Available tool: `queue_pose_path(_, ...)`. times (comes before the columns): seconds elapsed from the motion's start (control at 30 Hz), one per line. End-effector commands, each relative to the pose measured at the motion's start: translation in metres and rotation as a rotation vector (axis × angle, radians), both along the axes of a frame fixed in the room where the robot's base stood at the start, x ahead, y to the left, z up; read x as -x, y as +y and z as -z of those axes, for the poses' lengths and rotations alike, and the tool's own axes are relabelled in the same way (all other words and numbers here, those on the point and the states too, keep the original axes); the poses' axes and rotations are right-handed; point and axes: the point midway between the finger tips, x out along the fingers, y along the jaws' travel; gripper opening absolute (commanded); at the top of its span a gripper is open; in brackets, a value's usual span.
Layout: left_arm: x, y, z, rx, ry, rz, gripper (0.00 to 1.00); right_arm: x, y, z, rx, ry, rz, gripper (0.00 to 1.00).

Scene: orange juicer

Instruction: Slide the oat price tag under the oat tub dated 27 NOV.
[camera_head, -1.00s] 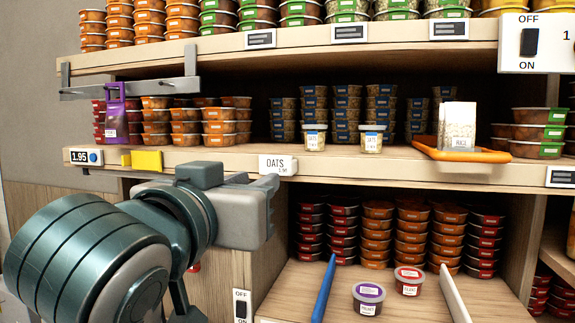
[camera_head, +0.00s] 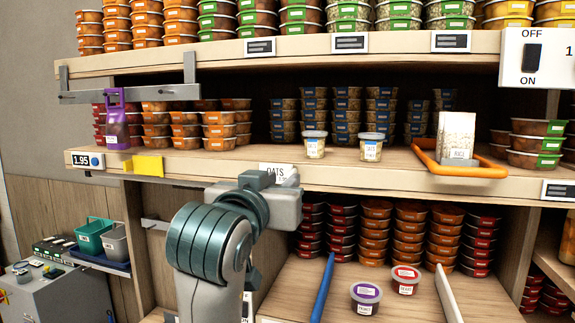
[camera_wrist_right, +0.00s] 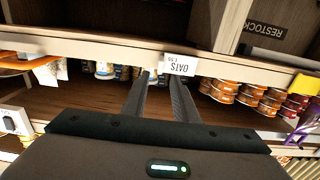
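The white oat price tag (camera_head: 279,170), reading OATS, hangs at the middle shelf's front edge. In the wrist view the tag (camera_wrist_right: 180,65) appears upside down, close to the tips of my right gripper (camera_wrist_right: 160,82). The two fingers stand apart with a gap between them; the tag overlaps the right-hand fingertip, but I cannot tell whether they touch. In the head view my right gripper's body (camera_head: 283,205) is just below the tag and covers its lower part. Two oat tubs, left (camera_head: 314,146) and right (camera_head: 371,148), stand upright on the shelf. Their dates are not readable. My left gripper is not in view.
An orange tray (camera_head: 425,158) holding a rice bag (camera_head: 457,135) is to the right. A yellow block (camera_head: 147,165) and a 1.95 tag (camera_head: 88,160) are on the shelf edge at left. Stacked tubs fill the back. The shelf front around the oat tubs is clear.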

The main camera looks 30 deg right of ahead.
Motion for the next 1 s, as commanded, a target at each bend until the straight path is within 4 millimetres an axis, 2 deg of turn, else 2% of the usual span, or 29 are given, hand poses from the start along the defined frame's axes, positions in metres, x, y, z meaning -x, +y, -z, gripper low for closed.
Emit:
queue_pose_path(0.03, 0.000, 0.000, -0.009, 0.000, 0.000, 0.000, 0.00, -0.005, -0.008, -0.004, 0.001, 0.003, 0.004, 0.27)
queue_pose_path(0.3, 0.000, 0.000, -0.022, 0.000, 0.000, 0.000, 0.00, -0.026, -0.031, -0.002, 0.001, 0.002, 0.002, 0.27)
queue_pose_path(0.73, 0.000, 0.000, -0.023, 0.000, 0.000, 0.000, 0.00, -0.031, -0.036, 0.000, -0.001, 0.001, 0.000, 0.27)
queue_pose_path(0.87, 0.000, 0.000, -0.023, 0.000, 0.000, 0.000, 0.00, -0.031, -0.036, 0.000, 0.000, 0.000, 0.000, 0.00)
queue_pose_path(1.0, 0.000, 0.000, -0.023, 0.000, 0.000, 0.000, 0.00, -0.031, -0.036, 0.000, 0.000, 0.000, 0.001, 0.00)
